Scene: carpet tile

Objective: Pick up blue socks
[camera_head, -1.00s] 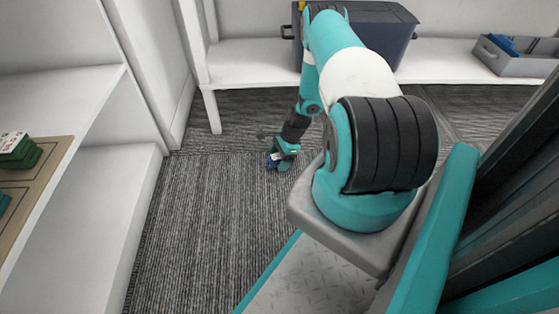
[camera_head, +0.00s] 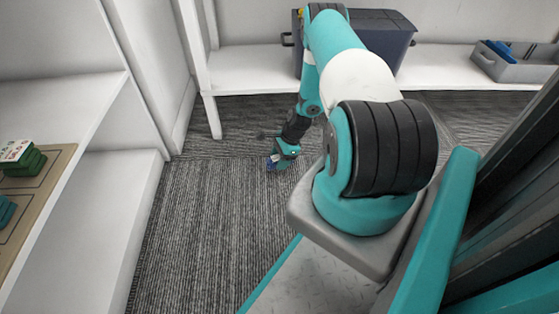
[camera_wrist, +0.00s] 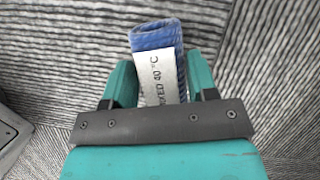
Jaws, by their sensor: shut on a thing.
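The blue socks (camera_wrist: 155,37) are a rolled blue bundle with a pale label reading "40 °C" in the wrist view. They sit between the two teal fingers of my gripper (camera_wrist: 160,85), which is shut on them. In the head view, my gripper (camera_head: 284,155) is low over the carpet, and a small blue part of the socks (camera_head: 271,164) shows at its tip. The lower part of the socks is hidden behind the gripper body. I cannot tell whether the socks touch the carpet.
A white shelf (camera_head: 245,68) at the back carries a dark lidded bin (camera_head: 375,40) and a grey open crate (camera_head: 515,66) with a blue item inside. A white shelf unit at left holds a brown board (camera_head: 48,185) with green stacks. The carpet (camera_head: 195,225) at front left is clear.

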